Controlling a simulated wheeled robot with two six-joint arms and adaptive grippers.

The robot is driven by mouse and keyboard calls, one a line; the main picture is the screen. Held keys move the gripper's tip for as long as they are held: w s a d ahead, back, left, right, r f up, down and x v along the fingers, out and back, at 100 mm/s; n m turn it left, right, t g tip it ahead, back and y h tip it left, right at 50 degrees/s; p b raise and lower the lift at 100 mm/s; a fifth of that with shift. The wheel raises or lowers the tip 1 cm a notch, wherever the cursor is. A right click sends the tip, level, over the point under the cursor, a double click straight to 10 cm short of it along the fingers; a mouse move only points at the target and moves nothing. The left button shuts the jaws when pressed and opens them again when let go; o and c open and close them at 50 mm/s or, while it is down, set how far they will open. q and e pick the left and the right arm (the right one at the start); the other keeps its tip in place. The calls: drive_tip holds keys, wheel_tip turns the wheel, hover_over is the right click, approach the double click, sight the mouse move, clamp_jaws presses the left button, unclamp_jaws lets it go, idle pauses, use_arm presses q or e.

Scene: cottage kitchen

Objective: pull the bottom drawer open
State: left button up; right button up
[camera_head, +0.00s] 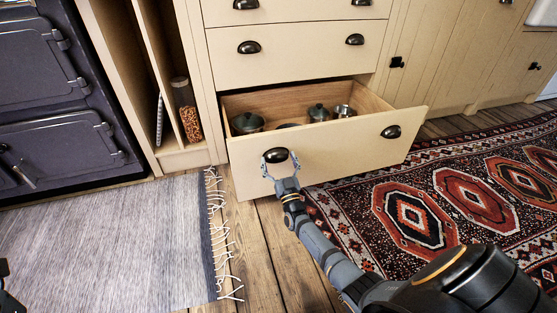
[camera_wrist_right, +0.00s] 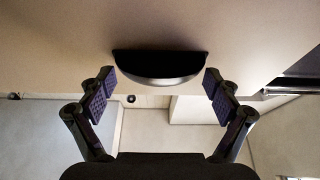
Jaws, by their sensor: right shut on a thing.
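The bottom drawer (camera_head: 330,160) is a cream drawer front pulled out from the cabinet, its open wooden inside showing from above. It has two dark cup handles, a left one (camera_head: 276,155) and a right one (camera_head: 391,132). My right gripper (camera_head: 278,164) is at the left handle, its fingers on either side of it, shut on it. In the right wrist view the dark handle (camera_wrist_right: 160,68) sits between the two finger pads. A small dark part of my left arm or gripper (camera_head: 6,290) shows at the left edge, mostly cut off.
Lidded pots (camera_head: 247,123) stand inside the drawer. Closed drawers (camera_head: 300,55) are above it. A dark range stove (camera_head: 60,110) and an open slot with a jar (camera_head: 188,112) are to the left. A grey rug (camera_head: 120,240) and a red patterned rug (camera_head: 440,205) lie on the wooden floor.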

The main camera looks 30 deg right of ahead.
drive_tip(key=o, duration=1.4)
drive_tip(key=v, duration=1.2)
drive_tip(key=shift+a, duration=0.1)
